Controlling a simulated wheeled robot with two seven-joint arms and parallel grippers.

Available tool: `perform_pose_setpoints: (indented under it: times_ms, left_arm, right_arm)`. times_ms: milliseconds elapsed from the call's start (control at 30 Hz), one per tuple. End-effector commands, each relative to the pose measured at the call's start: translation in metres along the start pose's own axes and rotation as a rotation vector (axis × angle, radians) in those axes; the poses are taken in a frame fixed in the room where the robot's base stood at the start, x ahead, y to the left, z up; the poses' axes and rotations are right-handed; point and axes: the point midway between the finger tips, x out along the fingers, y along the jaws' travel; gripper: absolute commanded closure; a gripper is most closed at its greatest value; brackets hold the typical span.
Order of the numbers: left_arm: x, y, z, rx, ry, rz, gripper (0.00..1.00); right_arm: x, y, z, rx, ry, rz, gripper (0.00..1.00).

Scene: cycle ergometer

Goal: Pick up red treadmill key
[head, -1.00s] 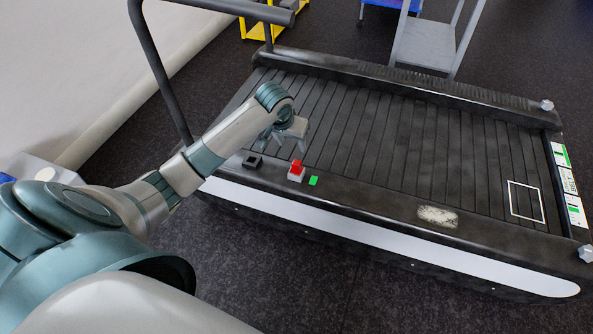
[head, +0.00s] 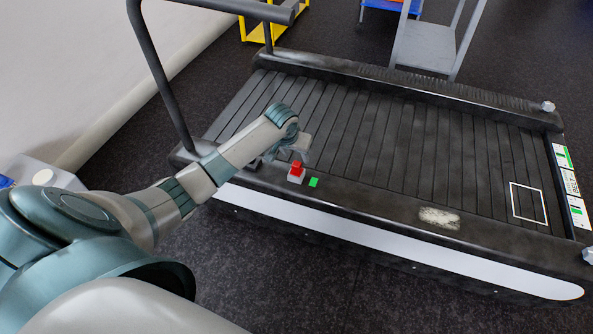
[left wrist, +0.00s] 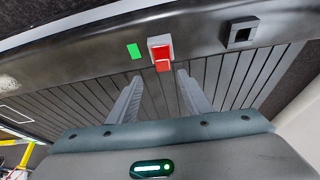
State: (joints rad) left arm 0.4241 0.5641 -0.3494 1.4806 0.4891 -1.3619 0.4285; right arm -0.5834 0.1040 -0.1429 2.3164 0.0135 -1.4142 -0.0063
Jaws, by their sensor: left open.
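The red treadmill key (head: 297,167) sits in a small pale base on the near side rail of the treadmill, left of a green square. It also shows in the left wrist view (left wrist: 161,52), at top centre. My left gripper (head: 299,153) is just behind the key in the head view, over the belt side of the rail. In the left wrist view its two open fingers (left wrist: 159,78) point toward the key, with an empty gap between them. The key's tip lies just beyond that gap; I see no contact. My right gripper is in neither view.
The treadmill's slatted belt (head: 375,140) extends to the right, with a white square outline on it. A black square socket (left wrist: 241,33) is beside the key on the rail. A dark handrail (head: 157,75) rises at the left. A grey cart (head: 425,50) stands behind.

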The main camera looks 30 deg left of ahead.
Motion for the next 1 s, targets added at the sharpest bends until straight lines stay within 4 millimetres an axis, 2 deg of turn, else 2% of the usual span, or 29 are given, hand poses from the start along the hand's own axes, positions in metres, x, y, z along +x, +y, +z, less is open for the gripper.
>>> perform_pose_setpoints:
  times_ms: [100, 200, 733, 1000]
  left_arm:
    - [0.019, 0.001, 0.001, -0.001, -0.002, 0.0, 0.55]
    - [0.026, 0.0, 0.001, 0.0, -0.001, 0.0, 0.55]
    - [0.035, -0.001, 0.002, 0.0, -0.002, -0.001, 0.55]
    - [0.066, -0.007, 0.009, -0.001, -0.002, 0.0, 0.55]
  right_arm:
    - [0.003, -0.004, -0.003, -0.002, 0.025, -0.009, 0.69]
    - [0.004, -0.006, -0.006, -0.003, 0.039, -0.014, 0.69]
    - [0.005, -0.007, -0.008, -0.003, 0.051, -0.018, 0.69]
    - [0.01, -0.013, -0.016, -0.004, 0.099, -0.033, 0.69]
